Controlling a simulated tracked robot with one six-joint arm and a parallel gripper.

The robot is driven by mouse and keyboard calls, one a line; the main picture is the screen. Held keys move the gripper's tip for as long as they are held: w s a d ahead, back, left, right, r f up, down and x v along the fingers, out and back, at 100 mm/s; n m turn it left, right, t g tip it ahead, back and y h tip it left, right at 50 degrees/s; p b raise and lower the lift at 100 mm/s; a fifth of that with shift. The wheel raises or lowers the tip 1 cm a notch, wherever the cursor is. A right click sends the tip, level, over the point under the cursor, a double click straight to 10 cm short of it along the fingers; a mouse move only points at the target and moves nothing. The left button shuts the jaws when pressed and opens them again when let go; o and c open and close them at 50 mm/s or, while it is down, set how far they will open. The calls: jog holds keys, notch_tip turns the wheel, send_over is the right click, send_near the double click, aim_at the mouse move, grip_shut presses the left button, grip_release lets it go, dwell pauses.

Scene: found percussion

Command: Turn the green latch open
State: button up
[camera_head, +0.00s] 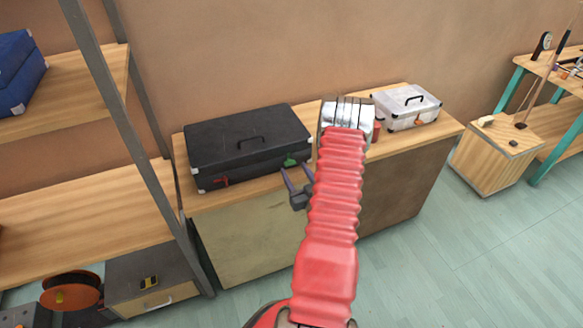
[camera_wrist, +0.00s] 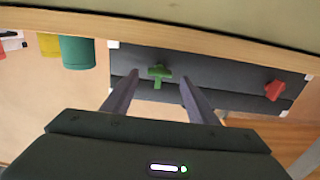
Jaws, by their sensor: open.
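A black case (camera_head: 248,140) with a dark handle on its lid lies shut on the wooden bench. Its front carries a green latch (camera_head: 290,162) on the right and a red latch (camera_head: 220,181) on the left. The wrist view sees the case front upside down, with the green latch (camera_wrist: 160,75) near its middle and the red latch (camera_wrist: 275,90) at right. My gripper (camera_head: 297,173) is open and empty in front of the green latch. In the wrist view the latch appears between my two fingertips (camera_wrist: 159,81); the remaining depth gap is unclear.
Green (camera_wrist: 77,52) and yellow (camera_wrist: 48,44) cylindrical objects show beside the black case. A shelf post (camera_head: 130,140) rises to the left. Open floor (camera_head: 440,240) lies right of the bench.

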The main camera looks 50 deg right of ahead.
aim_at(291, 165)
jog(key=shift+x, duration=1.7)
jog(key=shift+c, duration=0.4)
jog(key=shift+a, duration=0.1)
jog(key=c, duration=1)
